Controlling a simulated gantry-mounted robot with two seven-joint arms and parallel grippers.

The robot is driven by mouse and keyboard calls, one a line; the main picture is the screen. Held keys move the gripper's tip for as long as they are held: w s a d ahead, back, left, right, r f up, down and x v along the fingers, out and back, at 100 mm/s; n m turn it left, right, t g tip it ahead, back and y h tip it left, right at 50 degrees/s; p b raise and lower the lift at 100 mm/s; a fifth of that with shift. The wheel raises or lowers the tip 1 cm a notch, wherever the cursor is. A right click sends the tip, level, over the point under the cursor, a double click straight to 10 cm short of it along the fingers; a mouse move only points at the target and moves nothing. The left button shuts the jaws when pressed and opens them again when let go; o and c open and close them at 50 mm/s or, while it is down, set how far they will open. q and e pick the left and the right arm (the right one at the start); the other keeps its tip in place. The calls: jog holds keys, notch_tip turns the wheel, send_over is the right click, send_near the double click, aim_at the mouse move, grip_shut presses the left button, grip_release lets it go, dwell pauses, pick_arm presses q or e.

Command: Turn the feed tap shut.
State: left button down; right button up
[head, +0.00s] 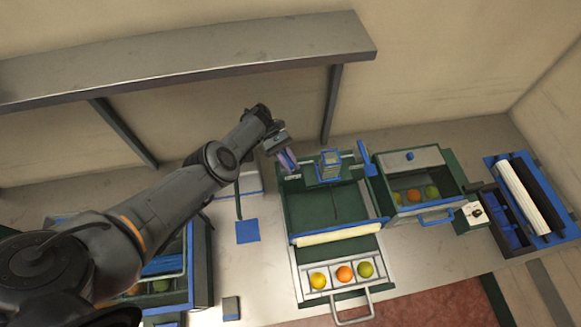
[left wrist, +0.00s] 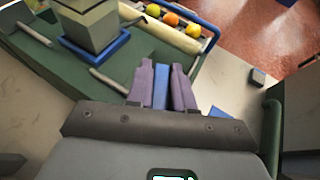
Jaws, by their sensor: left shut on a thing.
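My left gripper (head: 286,160) is at the back left corner of the green sorting machine (head: 305,205). In the left wrist view its two purple fingers (left wrist: 161,85) are shut on a narrow blue piece (left wrist: 161,88), which looks like the handle of the feed tap. The fingers hide most of this piece, so I cannot tell how far it is turned. My right gripper is not in view.
A clear hopper with a blue rim (head: 328,165) stands right of my gripper. A tray (head: 343,282) with several fruits is at the machine's front. A green bin (head: 436,187) and a white roller (head: 522,196) stand to the right. A blue square (head: 247,231) lies on the counter.

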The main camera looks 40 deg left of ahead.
pick_arm(q)
jog(key=shift+s+m+g+y+b, duration=0.15)
jog(key=shift+m+g+y+b, duration=0.25)
jog(key=shift+m+g+b, duration=0.75)
jog(key=shift+r, duration=0.1)
jog(key=c, duration=1.1)
grip_release()
